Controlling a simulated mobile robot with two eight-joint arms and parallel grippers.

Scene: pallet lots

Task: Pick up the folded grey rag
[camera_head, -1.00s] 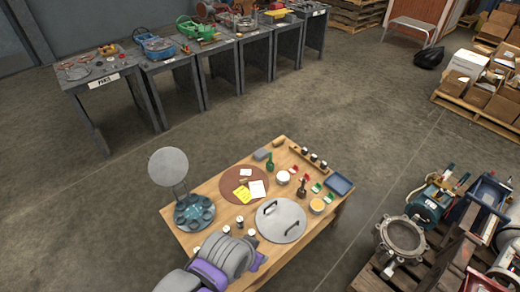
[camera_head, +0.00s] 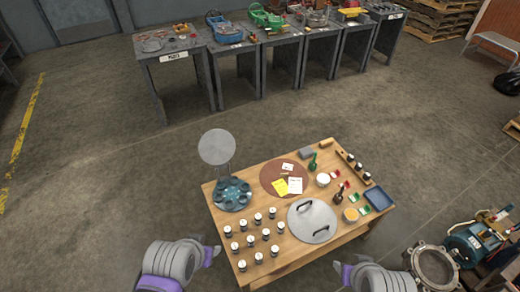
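A small grey block-like item (camera_head: 306,153), which looks like the folded grey rag, lies near the back edge of the wooden table (camera_head: 262,164), left of a green bottle (camera_head: 313,161). Its folds are too small to make out. My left gripper (camera_head: 213,252) is beside the table's front left corner, well away from it. My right gripper (camera_head: 342,272) is in front of the table at the bottom. Neither gripper touches anything on the table. Their finger gaps are not clear.
Several small jars (camera_head: 255,238) stand at the table's front left. A round grey lid with handles (camera_head: 312,220), a brown round mat with papers (camera_head: 272,176) and a blue tray (camera_head: 379,198) are also on it. Open floor lies left; machinery (camera_head: 470,245) stands right.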

